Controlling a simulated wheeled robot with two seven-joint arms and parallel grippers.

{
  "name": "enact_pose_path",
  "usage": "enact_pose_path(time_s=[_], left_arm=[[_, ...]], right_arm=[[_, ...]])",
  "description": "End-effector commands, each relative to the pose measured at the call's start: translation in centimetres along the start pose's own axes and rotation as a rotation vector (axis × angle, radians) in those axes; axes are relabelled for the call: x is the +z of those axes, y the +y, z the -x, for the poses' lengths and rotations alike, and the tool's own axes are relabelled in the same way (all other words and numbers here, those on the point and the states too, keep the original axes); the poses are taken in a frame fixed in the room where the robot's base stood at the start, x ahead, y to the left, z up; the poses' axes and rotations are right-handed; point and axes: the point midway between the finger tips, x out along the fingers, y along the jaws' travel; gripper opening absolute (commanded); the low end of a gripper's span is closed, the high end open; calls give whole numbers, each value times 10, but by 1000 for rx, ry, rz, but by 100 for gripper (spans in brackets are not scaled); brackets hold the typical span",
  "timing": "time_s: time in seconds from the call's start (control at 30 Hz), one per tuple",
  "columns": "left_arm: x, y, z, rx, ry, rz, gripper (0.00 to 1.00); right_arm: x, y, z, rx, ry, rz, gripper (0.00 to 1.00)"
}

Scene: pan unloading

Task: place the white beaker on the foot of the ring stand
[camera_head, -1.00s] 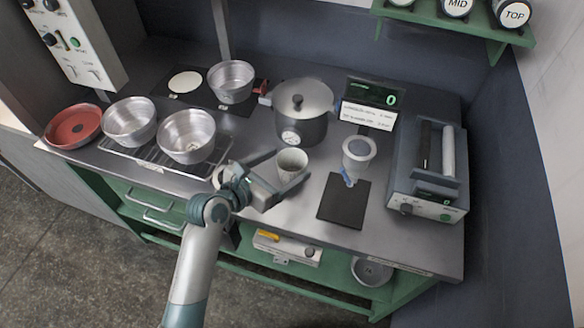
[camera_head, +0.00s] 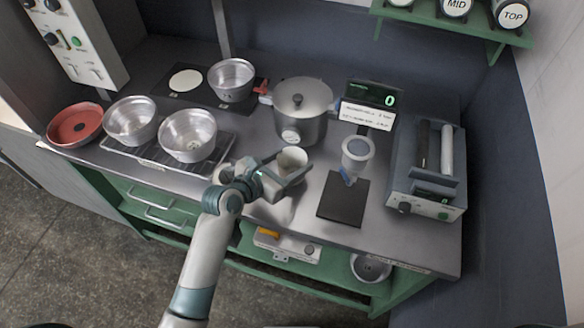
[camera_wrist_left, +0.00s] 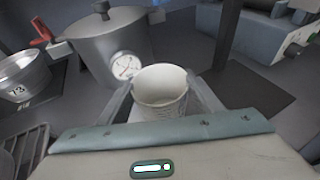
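The white beaker (camera_head: 292,159) stands upright between the fingers of my left gripper (camera_head: 294,168), in front of the big pot. In the left wrist view the beaker (camera_wrist_left: 160,92) has a gripper finger against each side, and its open top faces up. The gripper looks shut on it; whether its base touches the counter is hidden. The ring stand is to the right: its black rectangular foot (camera_head: 343,203) lies bare on the counter, and a pale cup-like funnel (camera_head: 357,153) hangs above the foot's back part. The foot also shows in the left wrist view (camera_wrist_left: 255,90). My right gripper is not in view.
A lidded pot (camera_head: 301,118) with a dial stands just behind the beaker. A grey device (camera_head: 429,180) stands right of the ring stand. Metal pans (camera_head: 187,135) sit on a rack at left. The counter between beaker and foot is clear.

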Motion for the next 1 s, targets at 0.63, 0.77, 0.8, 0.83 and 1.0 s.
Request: enact_pose_path(time_s=[0.63, 0.77, 0.8, 0.83, 1.0], left_arm=[[26, 0, 9, 1, -5, -1, 32], [46, 0, 16, 2, -6, 0, 32], [53, 0, 18, 2, -7, -1, 32], [58, 0, 20, 0, -7, -1, 32], [82, 0, 29, 1, -6, 0, 32]], right_arm=[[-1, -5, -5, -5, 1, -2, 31], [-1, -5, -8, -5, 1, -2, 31], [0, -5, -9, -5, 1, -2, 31], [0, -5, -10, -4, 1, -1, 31], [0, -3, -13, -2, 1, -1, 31]])
